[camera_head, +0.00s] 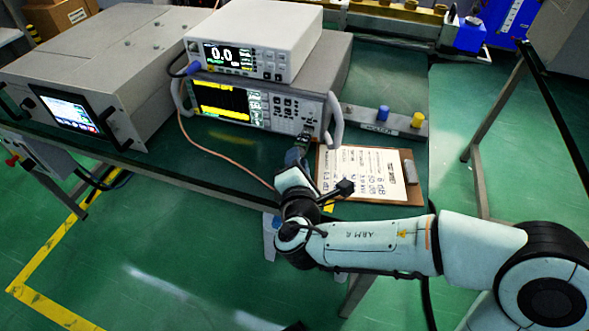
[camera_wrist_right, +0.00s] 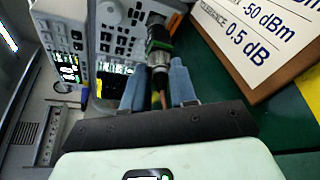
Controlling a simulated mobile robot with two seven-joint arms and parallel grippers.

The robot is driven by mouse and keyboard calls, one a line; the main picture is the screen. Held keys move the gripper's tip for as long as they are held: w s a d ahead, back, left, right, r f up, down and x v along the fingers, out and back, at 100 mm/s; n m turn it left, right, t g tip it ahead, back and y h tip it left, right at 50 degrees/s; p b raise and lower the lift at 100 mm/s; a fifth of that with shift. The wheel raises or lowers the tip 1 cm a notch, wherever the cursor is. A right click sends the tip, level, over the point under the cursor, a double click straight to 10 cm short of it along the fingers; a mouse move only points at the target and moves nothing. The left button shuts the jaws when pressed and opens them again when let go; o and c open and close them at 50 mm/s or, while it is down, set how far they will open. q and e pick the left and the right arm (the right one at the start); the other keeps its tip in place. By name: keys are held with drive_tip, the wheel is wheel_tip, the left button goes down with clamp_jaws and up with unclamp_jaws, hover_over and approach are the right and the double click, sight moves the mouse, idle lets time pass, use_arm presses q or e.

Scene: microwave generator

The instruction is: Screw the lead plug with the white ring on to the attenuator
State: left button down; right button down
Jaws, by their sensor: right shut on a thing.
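In the right wrist view, the two blue fingers of my right gripper (camera_wrist_right: 159,68) are shut on the lead plug (camera_wrist_right: 159,73), a metallic plug with a pale band. Its orange-brown lead (camera_wrist_right: 163,98) runs back between the fingers. A dark and green fitting, seemingly the attenuator (camera_wrist_right: 159,42), is at the instrument's front, in line with the plug. The plug's end meets it or is very close; I cannot tell whether the threads engage. In the head view my right gripper (camera_head: 298,153) is at the analyzer's lower right corner, hiding the plug. My left gripper is out of view.
The analyzer (camera_head: 262,109) carries a white meter (camera_head: 262,35). A clipboard (camera_head: 366,172) lies close to the right of my gripper. A rail with blue and yellow caps (camera_head: 383,118) stands behind it.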

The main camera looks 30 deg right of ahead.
drive_tip(key=shift+f+m+t, duration=0.25)
drive_tip(key=shift+m+t, duration=0.55)
drive_tip(key=shift+m, duration=1)
drive_tip(key=c, duration=0.9)
unclamp_jaws()
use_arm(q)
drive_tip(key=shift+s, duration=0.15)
use_arm(e)
drive_tip(key=shift+s, duration=0.1)
